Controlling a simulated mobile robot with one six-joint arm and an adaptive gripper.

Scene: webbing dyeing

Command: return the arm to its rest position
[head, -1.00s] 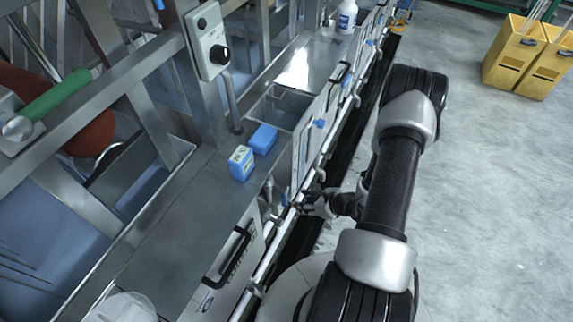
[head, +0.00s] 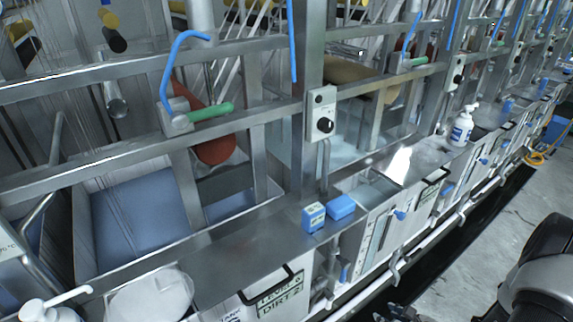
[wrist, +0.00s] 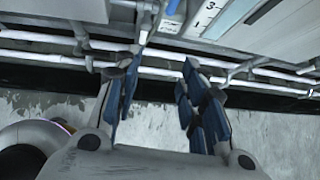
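My gripper (wrist: 163,65) shows in the wrist view with its blue-padded fingers spread apart and nothing between them. It points toward the white pipes (wrist: 60,42) along the machine's front, with concrete floor beneath. In the head view my arm (head: 545,275) shows only in part, at the lower right edge, over the floor beside the machine. I cannot make out the gripper clearly there.
The steel machine ledge (head: 235,235) runs across the head view. On it stand a small blue-and-white box (head: 313,217), a blue block (head: 341,207) and a white bottle (head: 462,127). A control box (head: 321,114) hangs above. Clear floor (head: 480,255) lies right.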

